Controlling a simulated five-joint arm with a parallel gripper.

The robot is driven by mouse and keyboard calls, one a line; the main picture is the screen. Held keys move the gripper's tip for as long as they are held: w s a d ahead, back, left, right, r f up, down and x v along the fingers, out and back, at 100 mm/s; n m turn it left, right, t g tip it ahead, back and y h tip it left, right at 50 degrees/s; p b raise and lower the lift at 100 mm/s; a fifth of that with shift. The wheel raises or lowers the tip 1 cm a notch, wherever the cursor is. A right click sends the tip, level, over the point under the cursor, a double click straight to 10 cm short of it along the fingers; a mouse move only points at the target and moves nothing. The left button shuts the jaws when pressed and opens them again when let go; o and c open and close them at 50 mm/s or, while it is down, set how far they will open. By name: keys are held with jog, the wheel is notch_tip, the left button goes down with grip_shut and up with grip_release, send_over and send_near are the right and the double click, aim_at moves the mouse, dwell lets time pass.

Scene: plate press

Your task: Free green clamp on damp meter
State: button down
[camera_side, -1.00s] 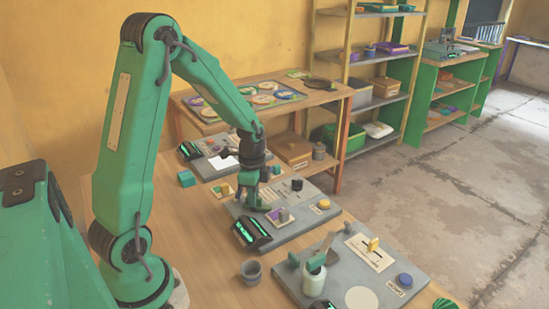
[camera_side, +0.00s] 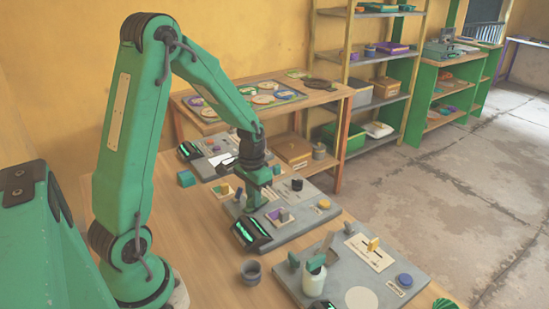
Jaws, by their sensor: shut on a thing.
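My gripper (camera_side: 256,196) points down over the middle grey panel (camera_side: 296,226), at its left rear part. It is shut on a green piece that looks like the green clamp; its fingers are also green, so the line between them is hard to see. A dark box with green-lit displays (camera_side: 251,234), perhaps the damp meter, sits on the panel's front left corner, just in front of my gripper.
A grey cup (camera_side: 251,272) and a front panel with a white jar (camera_side: 314,281) stand nearer. Bare wood is clear at left.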

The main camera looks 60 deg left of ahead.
jog(key=shift+n, duration=1.3)
jog(key=c, duration=1.4)
grip_release()
jog(key=shift+c, duration=0.2)
jog(key=shift+r, duration=0.1)
jog(key=shift+r, duration=3.85)
